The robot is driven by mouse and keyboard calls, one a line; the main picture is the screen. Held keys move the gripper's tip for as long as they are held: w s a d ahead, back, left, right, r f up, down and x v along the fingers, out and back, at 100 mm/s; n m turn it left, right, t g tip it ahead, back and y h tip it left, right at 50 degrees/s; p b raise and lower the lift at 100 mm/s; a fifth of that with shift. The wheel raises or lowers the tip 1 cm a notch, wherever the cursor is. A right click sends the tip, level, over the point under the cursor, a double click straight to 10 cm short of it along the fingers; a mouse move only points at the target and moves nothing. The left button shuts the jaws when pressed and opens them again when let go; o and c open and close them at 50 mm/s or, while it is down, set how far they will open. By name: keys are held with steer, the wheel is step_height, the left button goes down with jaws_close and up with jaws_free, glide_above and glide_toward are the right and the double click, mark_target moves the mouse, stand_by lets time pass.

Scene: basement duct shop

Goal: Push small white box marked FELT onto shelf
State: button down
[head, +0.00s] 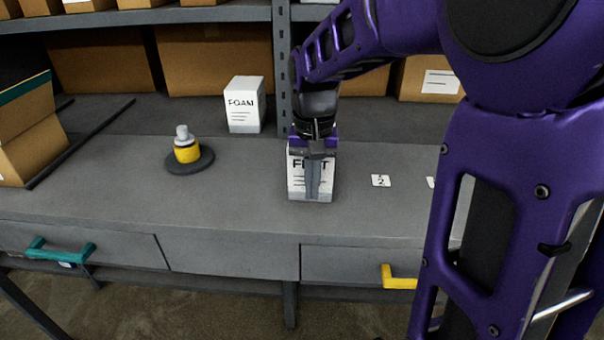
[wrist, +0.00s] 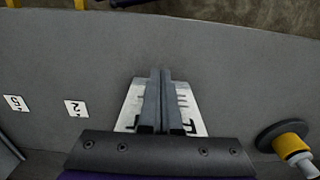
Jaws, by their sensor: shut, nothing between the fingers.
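The small white box marked FELT (head: 296,185) stands upright on the grey bench top, its lettering partly hidden by my fingers. My gripper (head: 313,190) is shut and points down in front of the box's printed face. In the wrist view my gripper's closed fingers (wrist: 160,75) lie across the middle of the white box (wrist: 187,112); whether they touch it I cannot tell. The shelf (head: 380,120) is the darker level surface at the back of the bench, behind the box, partly hidden by my arm.
A white FOAM box (head: 245,105) stands at the back, left of a grey upright post (head: 281,60). A yellow-and-grey object on a round dark base (head: 187,152) stands to the left. Number labels (head: 381,181) lie to the right. Cardboard boxes (head: 215,60) line the back.

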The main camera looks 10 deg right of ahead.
steer(key=shift+w, duration=0.1)
steer(key=shift+w+d+r+p, duration=0.1)
steer(key=shift+w+r+p, duration=0.05)
steer(key=shift+w+p, duration=0.2)
steer(key=w+d+p, duration=0.1)
steer(key=w+p, duration=0.1)
steer(key=w, duration=0.3)
steer(key=w+d+p, duration=0.1)
steer(key=w+p, duration=0.1)
steer(key=w, duration=0.3)
steer(key=w+d+p, duration=0.2)
steer(key=w+p, duration=0.1)
steer(key=w, duration=0.2)
steer(key=shift+w, duration=0.1)
